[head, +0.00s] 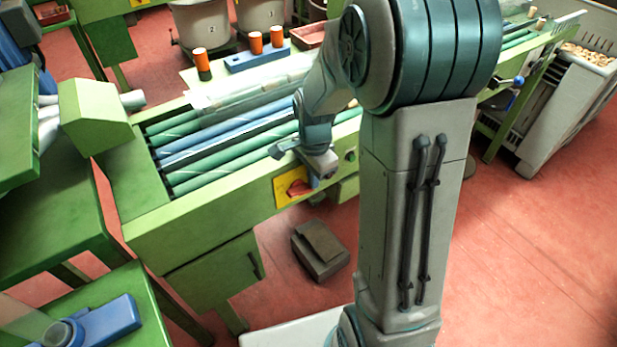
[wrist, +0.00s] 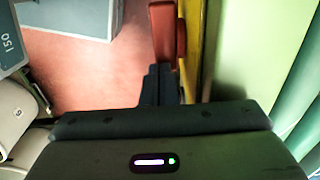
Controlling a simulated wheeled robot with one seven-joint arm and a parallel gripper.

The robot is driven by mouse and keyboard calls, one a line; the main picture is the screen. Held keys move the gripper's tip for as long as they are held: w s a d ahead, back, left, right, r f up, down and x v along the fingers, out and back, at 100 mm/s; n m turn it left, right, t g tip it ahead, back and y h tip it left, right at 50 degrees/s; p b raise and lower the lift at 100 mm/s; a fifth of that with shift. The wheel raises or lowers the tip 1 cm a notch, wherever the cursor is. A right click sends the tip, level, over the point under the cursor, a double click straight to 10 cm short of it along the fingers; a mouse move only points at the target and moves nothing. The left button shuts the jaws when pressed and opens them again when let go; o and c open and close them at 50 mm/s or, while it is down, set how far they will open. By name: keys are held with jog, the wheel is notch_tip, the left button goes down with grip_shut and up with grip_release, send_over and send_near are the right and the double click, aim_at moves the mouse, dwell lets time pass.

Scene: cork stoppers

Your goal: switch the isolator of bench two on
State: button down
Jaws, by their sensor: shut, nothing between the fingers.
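The isolator is a red rotary handle (head: 299,188) on a yellow plate (head: 283,193), on the front face of the green bench. In the wrist view the red handle (wrist: 163,30) stands out from the yellow plate (wrist: 187,38), seen edge-on. My gripper (head: 314,181) is at the right side of the plate, close to the handle. In the wrist view the fingertips (wrist: 163,70) are together and empty, just short of the handle; I cannot tell whether they touch it. The handle's exact angle is partly hidden by my gripper in the head view.
The green bench (head: 190,228) has green and blue rollers on top. A dark step-like box (head: 320,248) stands on the red floor below the isolator. A green knob (head: 350,155) sits right of the plate. Orange-topped cylinders (head: 256,43) stand behind. Floor before the bench is mostly clear.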

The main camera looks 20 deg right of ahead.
jog(key=shift+r+p, duration=0.55)
jog(key=shift+r, duration=0.25)
jog(key=shift+r+p, duration=0.45)
jog(key=shift+r, duration=0.1)
notch_tip(320, 180, up, 13)
jog(key=p, duration=0.2)
jog(key=shift+p, duration=0.35)
jog(key=shift+a+f, duration=0.1)
jog(key=shift+a, duration=0.05)
